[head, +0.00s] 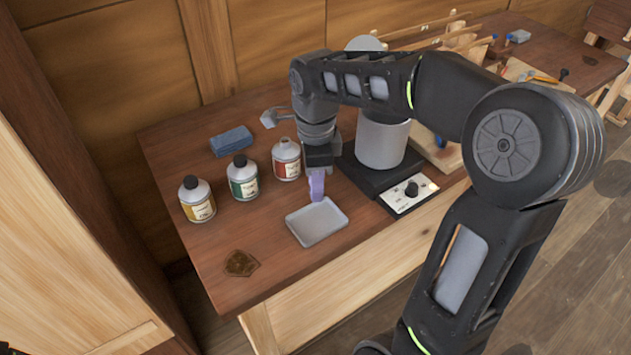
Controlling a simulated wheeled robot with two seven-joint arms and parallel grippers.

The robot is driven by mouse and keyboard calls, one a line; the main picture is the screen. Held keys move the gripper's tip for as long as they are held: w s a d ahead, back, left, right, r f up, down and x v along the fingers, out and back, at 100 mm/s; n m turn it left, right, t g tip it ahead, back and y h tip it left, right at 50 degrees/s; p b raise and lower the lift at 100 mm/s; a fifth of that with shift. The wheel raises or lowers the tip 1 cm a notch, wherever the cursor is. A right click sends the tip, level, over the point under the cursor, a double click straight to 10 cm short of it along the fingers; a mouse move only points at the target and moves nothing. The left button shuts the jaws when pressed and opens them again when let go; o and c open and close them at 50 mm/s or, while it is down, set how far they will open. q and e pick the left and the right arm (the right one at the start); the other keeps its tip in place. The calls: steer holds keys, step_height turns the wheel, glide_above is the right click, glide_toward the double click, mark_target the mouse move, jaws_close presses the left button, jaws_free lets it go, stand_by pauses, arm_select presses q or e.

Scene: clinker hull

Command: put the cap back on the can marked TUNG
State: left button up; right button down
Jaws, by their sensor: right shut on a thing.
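Three cans stand in a row on the bench: one with a yellow label (198,203), one green (243,181), one red (286,162). The yellow and green cans wear dark caps; the red can's top looks pale and bare. The lettering is too small to read, so I cannot confirm which is TUNG. My right gripper (317,187), pale purple at its fingers, points down just right of the red can, above the back edge of a grey tray (310,233). It is shut on what I take for the cap, mostly hidden. My left gripper is out of view.
A hotplate with a dial (411,189) and a large grey pot (381,143) stand close right of the gripper. A blue block (231,141) lies behind the cans. A dark brown patch (241,263) lies near the front left corner. Bench between cans and tray is clear.

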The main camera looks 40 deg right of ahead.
steer(key=w+a+f+n, duration=0.1)
steer(key=w+a+n, duration=0.4)
steer(key=n, duration=0.6)
steer(key=w+a+f+n, duration=0.1)
steer(key=w+a+n, duration=0.4)
steer(key=n, duration=0.7)
steer(key=shift+w+a+n, duration=0.15)
steer(key=shift+a+n, duration=0.15)
steer(key=shift+a, duration=0.75)
steer(key=shift+d, duration=0.1)
